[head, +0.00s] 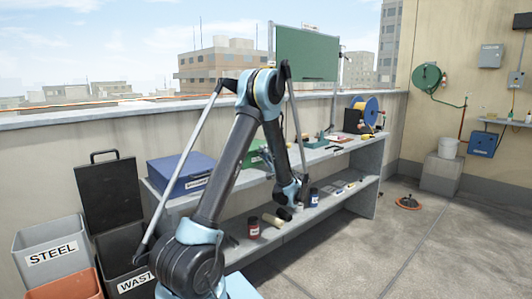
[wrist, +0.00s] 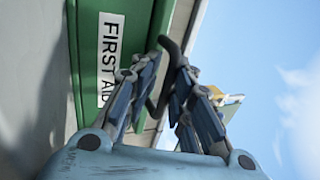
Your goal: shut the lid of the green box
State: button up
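The green box (head: 254,156) stands on the bench top, partly hidden behind my arm in the head view. In the wrist view the green box (wrist: 86,70) is close, turned sideways, with a white "FIRST AID" label on its front. A green strip runs along its upper edge; I cannot tell how far the lid is raised. My gripper (wrist: 165,75) is in front of the box near that edge. In the head view my gripper (head: 267,158) is small and partly hidden by my arm.
A blue box (head: 181,174) stands left on the bench. Jars and tools lie on the lower shelf (head: 325,203). A waste bin (head: 122,250) with a raised black lid and a steel bin (head: 50,255) stand at left. Floor at right is mostly clear.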

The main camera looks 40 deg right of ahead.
jog(key=shift+w+d, duration=0.1)
jog(key=shift+w, duration=0.05)
jog(key=shift+s+r, duration=0.25)
jog(key=shift+s, duration=0.25)
jog(key=shift+s, duration=0.1)
jog(key=v, duration=1.1)
jog(key=shift+s+f, duration=0.3)
jog(key=shift+s, duration=0.1)
